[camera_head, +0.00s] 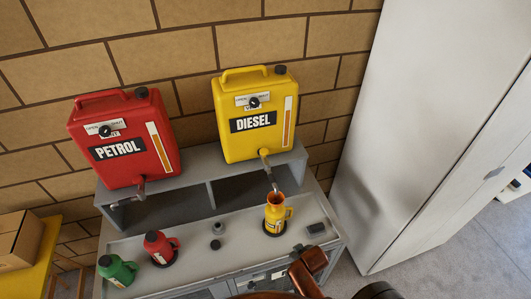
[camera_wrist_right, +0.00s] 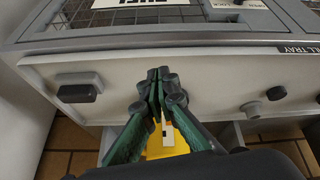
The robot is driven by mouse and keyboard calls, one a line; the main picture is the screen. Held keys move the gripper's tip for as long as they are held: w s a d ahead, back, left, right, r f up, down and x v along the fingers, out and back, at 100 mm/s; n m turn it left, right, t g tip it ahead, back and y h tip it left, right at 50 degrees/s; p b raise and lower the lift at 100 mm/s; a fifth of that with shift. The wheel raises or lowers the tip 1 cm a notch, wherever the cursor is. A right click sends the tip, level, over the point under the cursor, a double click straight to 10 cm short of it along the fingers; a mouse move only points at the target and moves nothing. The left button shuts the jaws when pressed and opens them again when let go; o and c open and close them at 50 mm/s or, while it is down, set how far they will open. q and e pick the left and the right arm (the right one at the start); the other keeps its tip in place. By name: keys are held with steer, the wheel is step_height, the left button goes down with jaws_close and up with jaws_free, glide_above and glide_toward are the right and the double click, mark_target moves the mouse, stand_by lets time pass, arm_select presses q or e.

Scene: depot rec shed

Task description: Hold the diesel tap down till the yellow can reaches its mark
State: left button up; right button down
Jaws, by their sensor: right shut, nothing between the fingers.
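The yellow diesel tank (camera_head: 254,118) stands on the raised shelf, with its tap (camera_head: 266,168) at the lower front. The yellow can (camera_head: 275,215) stands upright under the tap's spout on a dark round base. Its fill level against a mark cannot be read. In the right wrist view, my right gripper (camera_wrist_right: 160,75) is shut and empty, its dark green fingers in front of part of the yellow can (camera_wrist_right: 165,143). Contact with the tap is not shown. My left gripper is not in view.
The red petrol tank (camera_head: 125,140) stands left of the diesel tank. A red can (camera_head: 157,243) and a green can (camera_head: 115,268) stand on the grey tray at left. A dark block (camera_head: 316,229) lies right of the yellow can. A tall pale cabinet (camera_head: 425,120) closes off the right.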

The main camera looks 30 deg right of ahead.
steer(key=w+d+r+m+t+h, duration=0.1)
steer(key=w+r+t, duration=0.2)
steer(key=w+r, duration=0.5)
steer(key=w+d+r+t+p, duration=0.1)
steer(key=w+d+r+t, duration=0.1)
steer(key=w+r, duration=0.7)
steer(key=w+d+r+m+t+h+p, duration=0.1)
steer(key=w+r+t, duration=0.3)
steer(key=r, duration=1.3)
steer(key=w, duration=0.4)
steer(key=shift+w+d+r+m+h, duration=0.15)
steer(key=shift+d+r+m+h, duration=0.05)
steer(key=shift+r+m+h, duration=0.15)
steer(key=shift+w, duration=0.15)
steer(key=p, duration=0.2)
glide_above(264, 153)
steer(key=s, duration=0.1)
step_height(264, 153, down, 2)
steer(key=shift+s+a+f, duration=0.1)
steer(key=shift+f, duration=0.05)
step_height(264, 153, down, 3)
steer(key=shift+r+p, duration=0.15)
steer(key=shift+p, duration=0.25)
steer(key=shift+f, duration=0.75)
